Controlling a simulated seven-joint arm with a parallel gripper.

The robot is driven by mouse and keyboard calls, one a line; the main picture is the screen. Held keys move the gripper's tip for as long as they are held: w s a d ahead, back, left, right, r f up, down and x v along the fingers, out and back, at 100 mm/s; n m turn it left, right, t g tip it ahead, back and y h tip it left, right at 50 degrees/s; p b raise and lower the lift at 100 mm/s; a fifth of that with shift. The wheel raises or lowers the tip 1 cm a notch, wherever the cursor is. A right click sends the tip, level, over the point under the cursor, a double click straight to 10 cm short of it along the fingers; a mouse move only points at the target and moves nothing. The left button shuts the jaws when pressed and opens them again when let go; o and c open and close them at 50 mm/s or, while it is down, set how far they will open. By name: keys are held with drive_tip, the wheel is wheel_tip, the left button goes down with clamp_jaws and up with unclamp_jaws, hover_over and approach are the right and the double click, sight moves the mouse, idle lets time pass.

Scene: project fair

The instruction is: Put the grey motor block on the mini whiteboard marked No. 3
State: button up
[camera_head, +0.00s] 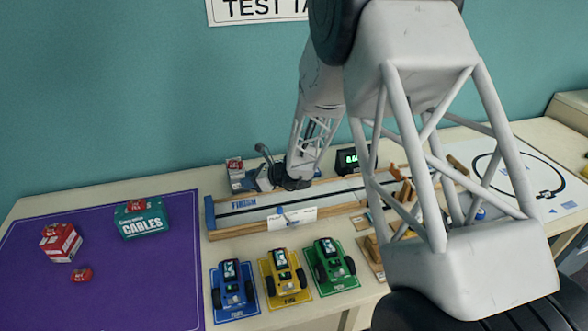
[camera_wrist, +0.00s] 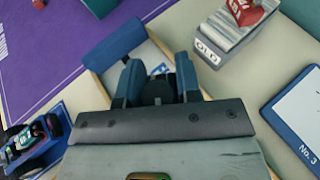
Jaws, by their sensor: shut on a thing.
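My gripper (camera_wrist: 157,78) is shut on a dark grey block (camera_wrist: 158,93), taken to be the grey motor block. Only a small part of it shows between the two blue-grey fingers. In the head view the dark end of my gripper (camera_head: 291,183) is over the back side of the long track; the held block cannot be made out there. The mini whiteboard marked No. 3 (camera_wrist: 298,112) is at the right edge of the wrist view, white with a blue rim. It is partly cut off, its visible part looks bare, and my gripper is beside it, apart.
The track (camera_head: 235,217) with a blue FINISH end lies under my gripper. A stand lettered OLD (camera_wrist: 212,48) bears a red box (camera_wrist: 243,12). Blue (camera_head: 232,290), yellow (camera_head: 283,279) and green (camera_head: 331,266) cars stand in front. A purple mat (camera_head: 140,275) lies left. My arm hides much.

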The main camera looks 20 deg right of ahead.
drive_tip(key=w+d+f+m, duration=0.1)
drive_tip(key=d, duration=0.5)
drive_tip(key=w+d+f+t+h, duration=0.1)
drive_tip(key=d, duration=0.5)
drive_tip(key=w+d+f+m+t+h, duration=0.1)
drive_tip(key=w+d+f, duration=0.1)
drive_tip(key=d, duration=0.4)
drive_tip(key=shift+m, duration=0.3)
drive_tip(key=shift+f, duration=0.5)
drive_tip(key=shift+w, duration=0.1)
drive_tip(key=w, duration=0.5)
drive_tip(key=w+d+f, duration=0.1)
drive_tip(key=w, duration=0.9)
drive_tip(key=shift+w+d+f, duration=0.25)
drive_tip(key=shift+w, duration=0.15)
drive_tip(key=shift+f, duration=1.75)
drive_tip(key=shift+f, duration=0.1)
